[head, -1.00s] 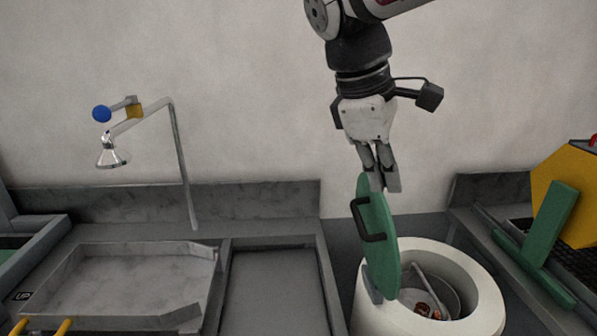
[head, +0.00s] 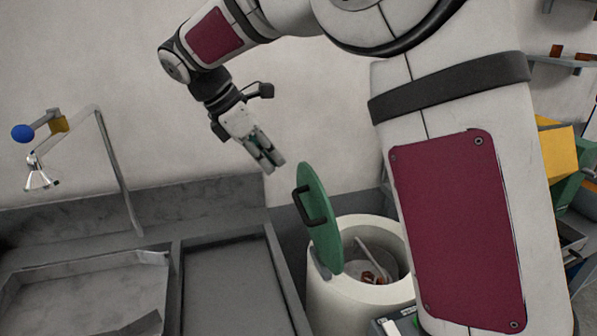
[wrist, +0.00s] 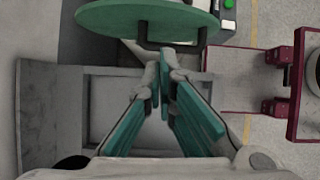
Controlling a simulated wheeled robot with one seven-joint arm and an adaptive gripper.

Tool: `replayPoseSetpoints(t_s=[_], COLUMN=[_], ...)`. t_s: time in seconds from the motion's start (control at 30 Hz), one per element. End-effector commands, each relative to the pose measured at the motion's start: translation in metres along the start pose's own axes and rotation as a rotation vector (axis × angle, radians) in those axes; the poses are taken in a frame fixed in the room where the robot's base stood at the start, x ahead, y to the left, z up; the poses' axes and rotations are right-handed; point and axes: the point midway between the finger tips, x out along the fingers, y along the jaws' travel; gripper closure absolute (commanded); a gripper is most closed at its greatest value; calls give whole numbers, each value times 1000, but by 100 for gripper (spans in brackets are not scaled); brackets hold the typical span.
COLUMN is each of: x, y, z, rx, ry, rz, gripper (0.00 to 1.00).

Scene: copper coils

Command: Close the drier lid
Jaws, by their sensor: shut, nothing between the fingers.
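The drier (head: 335,300) is a white round tub with an open top. Its green round lid (head: 318,215) stands nearly upright on the left side of the rim, with a dark handle (head: 301,207) facing left. In the wrist view the lid (wrist: 150,18) spans the top edge, its handle (wrist: 170,38) just past the fingertips. My gripper (head: 275,166) is shut and empty, above and to the left of the lid's top edge, apparently apart from it. Its fingers (wrist: 163,55) also show in the wrist view.
Copper-coloured pieces (head: 372,277) and a rod lie inside the drier. A grey sink counter with a shallow basin (head: 225,290) is to the left, with a tap (head: 118,180) behind. My arm blocks much of the right side.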

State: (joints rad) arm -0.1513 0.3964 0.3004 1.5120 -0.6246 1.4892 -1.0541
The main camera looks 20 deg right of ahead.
Motion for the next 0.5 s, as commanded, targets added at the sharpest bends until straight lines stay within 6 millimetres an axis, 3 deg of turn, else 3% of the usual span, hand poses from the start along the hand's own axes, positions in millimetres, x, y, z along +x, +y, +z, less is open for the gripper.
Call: replayPoseSetpoints(t_s=[0.23,0.5], x=[48,69], y=[-2,-1], z=[1,25], rx=[0,1], ry=[-1,1], rz=[-5,-1], gripper=[100,100])
